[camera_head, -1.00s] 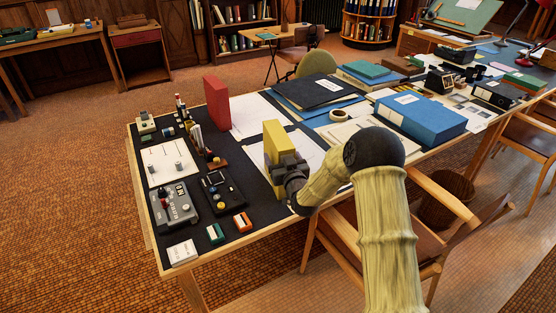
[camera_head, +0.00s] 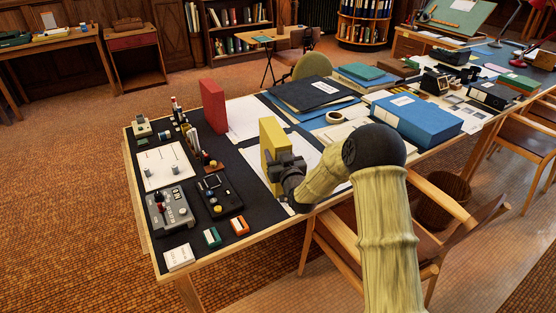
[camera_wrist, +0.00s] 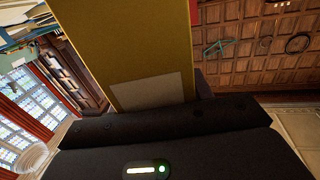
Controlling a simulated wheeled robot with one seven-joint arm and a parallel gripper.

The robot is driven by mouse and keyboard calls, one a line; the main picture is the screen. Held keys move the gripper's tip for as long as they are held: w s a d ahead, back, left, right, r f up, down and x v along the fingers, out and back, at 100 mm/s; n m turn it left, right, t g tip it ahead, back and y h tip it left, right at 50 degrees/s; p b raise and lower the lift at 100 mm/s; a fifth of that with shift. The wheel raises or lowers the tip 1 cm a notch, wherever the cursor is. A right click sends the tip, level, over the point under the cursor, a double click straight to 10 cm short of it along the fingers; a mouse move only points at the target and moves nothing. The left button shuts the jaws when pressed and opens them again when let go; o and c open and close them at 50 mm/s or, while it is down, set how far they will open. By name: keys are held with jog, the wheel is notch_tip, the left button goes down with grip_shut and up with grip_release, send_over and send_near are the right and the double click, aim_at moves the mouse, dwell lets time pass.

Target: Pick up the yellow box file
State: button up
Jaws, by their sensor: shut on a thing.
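The yellow box file (camera_head: 271,142) stands upright at the near side of the long table, over white paper and a dark mat. My gripper (camera_head: 284,166) is at its near face and shut on it. In the wrist view the yellow box file (camera_wrist: 130,45) rises large from my gripper (camera_wrist: 165,120), with a pale label (camera_wrist: 150,92) facing the camera. My gripper hides its lower part in the head view. I cannot tell whether its bottom touches the table.
A red box file (camera_head: 214,105) stands behind and to the left. A grey device (camera_head: 170,208) and a black device (camera_head: 219,195) lie left. A big blue box file (camera_head: 416,120) lies right. A wooden chair (camera_head: 400,230) stands at the near edge.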

aim_at(279, 137)
notch_tip(279, 137, up, 8)
dwell(0.8)
